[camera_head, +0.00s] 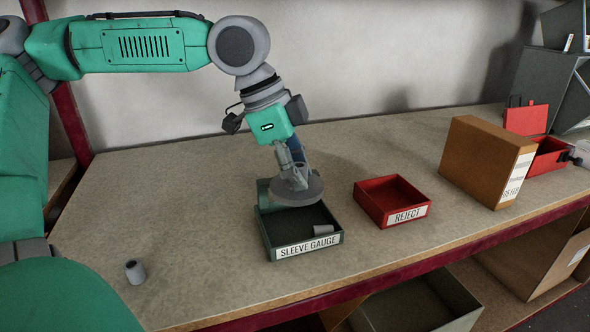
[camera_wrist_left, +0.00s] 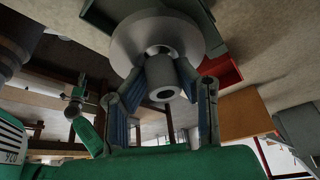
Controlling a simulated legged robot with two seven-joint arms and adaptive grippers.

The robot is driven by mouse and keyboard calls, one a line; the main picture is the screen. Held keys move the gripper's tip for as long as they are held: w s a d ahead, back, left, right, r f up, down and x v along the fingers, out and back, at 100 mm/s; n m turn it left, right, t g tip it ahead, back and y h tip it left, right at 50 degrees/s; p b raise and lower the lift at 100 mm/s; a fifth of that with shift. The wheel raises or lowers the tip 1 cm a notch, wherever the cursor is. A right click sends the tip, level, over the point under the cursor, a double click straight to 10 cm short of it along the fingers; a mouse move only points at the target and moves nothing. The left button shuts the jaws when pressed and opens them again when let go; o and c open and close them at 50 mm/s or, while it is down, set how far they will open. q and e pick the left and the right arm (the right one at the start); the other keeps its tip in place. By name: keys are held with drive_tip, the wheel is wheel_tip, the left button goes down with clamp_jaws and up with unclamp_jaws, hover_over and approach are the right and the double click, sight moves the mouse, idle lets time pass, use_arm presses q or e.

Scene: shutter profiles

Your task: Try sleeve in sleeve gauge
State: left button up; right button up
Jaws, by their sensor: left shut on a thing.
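My left gripper (camera_head: 289,166) points down and is shut on the hub of a grey flanged disc (camera_head: 298,192). In the left wrist view the disc (camera_wrist_left: 126,42) lies beyond the blue-padded fingers, with its hollow tubular hub (camera_wrist_left: 162,80) towards me. The disc hangs over the back part of the dark green tray labelled SLEEVE GAUGE (camera_head: 272,238); I cannot tell whether it touches the tray. A small grey sleeve (camera_head: 323,230) lies in the tray's front right. Another grey sleeve (camera_head: 135,271) stands on the table at the front left. My right gripper is not in view.
A red REJECT tray (camera_head: 424,212), apparently empty, stands right of the green tray. A brown box (camera_head: 478,160) and a red open box (camera_head: 549,158) stand further right. The table (camera_head: 185,220) is clear around the green tray's left side.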

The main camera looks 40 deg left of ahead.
use_arm(q)
drive_tip(key=shift+s+d+f, duration=0.1)
drive_tip(key=shift+s+d, duration=0.05)
drive_tip(key=shift+d, duration=0.2)
clamp_jaws()
drive_tip(key=shift+a+f, duration=0.1)
drive_tip(key=shift+a, duration=0.05)
drive_tip(key=shift+s+f, duration=0.2)
drive_tip(key=shift+f, duration=0.1)
idle(0.7)
drive_tip(key=o, duration=1.2)
unclamp_jaws()
drive_tip(key=shift+c, duration=0.2)
drive_tip(key=shift+w, duration=0.15)
drive_tip(key=shift+r, duration=0.15)
